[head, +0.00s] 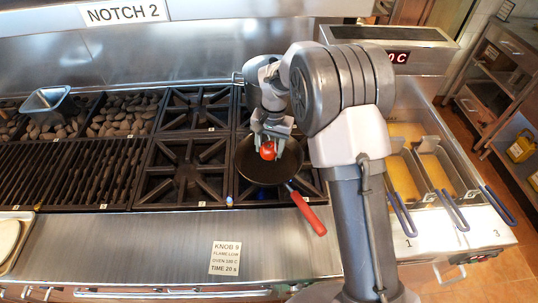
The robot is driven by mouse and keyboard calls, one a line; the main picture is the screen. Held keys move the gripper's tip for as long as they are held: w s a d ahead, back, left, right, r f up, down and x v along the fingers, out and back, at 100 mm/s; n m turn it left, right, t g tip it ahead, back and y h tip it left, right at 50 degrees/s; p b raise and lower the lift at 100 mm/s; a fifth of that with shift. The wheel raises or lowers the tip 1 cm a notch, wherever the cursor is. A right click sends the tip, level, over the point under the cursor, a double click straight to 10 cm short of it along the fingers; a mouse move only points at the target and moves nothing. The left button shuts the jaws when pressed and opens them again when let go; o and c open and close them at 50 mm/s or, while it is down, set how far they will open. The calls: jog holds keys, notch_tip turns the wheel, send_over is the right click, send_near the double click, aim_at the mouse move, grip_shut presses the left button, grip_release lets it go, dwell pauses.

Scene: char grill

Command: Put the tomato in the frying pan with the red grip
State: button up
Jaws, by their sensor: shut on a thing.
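The tomato (267,150) is small, round and red. My gripper (268,143) is shut on it, with fingers on both sides of it. In the head view the tomato shows over the frying pan (262,172); I cannot tell whether it touches the pan's bottom or is held above it. The pan is dark and round, and sits on a burner at the front right of the stove. Its red grip (307,212) points toward the front right, over the steel ledge. My arm hides part of the area behind and right of the pan.
Empty burner grates (182,168) lie left of the pan, then a ribbed grill (75,172) and a bed of stones with a metal container (47,99). Fryer baskets (437,172) stand at the right. A note (225,258) lies on the clear steel ledge (150,245).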

aim_at(269, 155)
notch_tip(269, 155, down, 4)
jog(key=shift+s+r+b, duration=0.1)
jog(key=shift+r+b, duration=0.1)
jog(key=shift+b, duration=0.25)
jog(key=shift+r, duration=0.15)
jog(key=o, duration=1.4)
jog(key=shift+f, duration=0.2)
jog(key=shift+r, duration=0.15)
jog(key=r+p, duration=0.1)
jog(key=r, duration=0.3)
jog(key=r+p, duration=0.1)
jog(key=r, duration=0.3)
jog(key=r+p, duration=0.1)
jog(key=r, duration=0.3)
jog(key=shift+s+d+r, duration=0.1)
jog(key=shift+s+d, duration=0.1)
jog(key=shift+d, duration=0.15)
